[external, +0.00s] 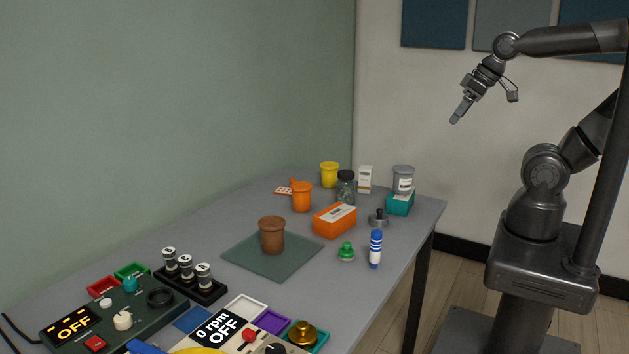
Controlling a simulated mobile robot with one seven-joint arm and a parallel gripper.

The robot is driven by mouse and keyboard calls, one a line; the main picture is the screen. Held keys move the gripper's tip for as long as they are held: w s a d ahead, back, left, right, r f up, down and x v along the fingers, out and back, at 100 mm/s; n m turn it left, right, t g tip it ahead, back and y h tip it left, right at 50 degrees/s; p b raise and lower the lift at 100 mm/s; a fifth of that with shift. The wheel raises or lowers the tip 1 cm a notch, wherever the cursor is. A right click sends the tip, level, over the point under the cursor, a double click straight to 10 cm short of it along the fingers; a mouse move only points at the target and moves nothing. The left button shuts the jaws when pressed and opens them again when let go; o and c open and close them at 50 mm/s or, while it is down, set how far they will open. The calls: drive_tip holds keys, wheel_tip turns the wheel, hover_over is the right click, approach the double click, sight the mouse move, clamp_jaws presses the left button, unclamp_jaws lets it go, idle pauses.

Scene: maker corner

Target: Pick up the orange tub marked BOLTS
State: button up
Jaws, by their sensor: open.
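An orange round tub (301,198) stands upright on the grey table, toward the back, with a small orange piece rising at its top left. No marking can be read on it from here. An orange box (334,222) with a white label on top lies just in front and to the right of it; its label is too small to read. My gripper (455,119) is open and empty, high in the air to the right of the table, well apart from both.
Near the orange tub stand a yellow tub (329,175), a dark-lidded glass jar (345,190) and a grey tub (403,179) by a teal box (400,205). A brown cup (272,236) stands on a green mat (287,265). Control panels fill the front.

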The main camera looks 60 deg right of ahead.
drive_tip(key=w+a+r+m, duration=0.1)
drive_tip(key=w, duration=1.2)
drive_tip(key=m+g+h, duration=0.1)
drive_tip(key=m, duration=0.1)
hover_over(301, 185)
drive_tip(key=s+a, duration=0.1)
drive_tip(key=s, duration=0.3)
wheel_tip(301, 185, down, 19)
drive_tip(key=x, duration=1)
drive_tip(key=shift+w+d+f, duration=0.15)
drive_tip(key=shift+d+f, duration=0.05)
drive_tip(key=shift+f, duration=0.1)
drive_tip(key=shift+c, duration=0.3)
drive_tip(key=shift+r, duration=0.1)
drive_tip(key=c, duration=1.2)
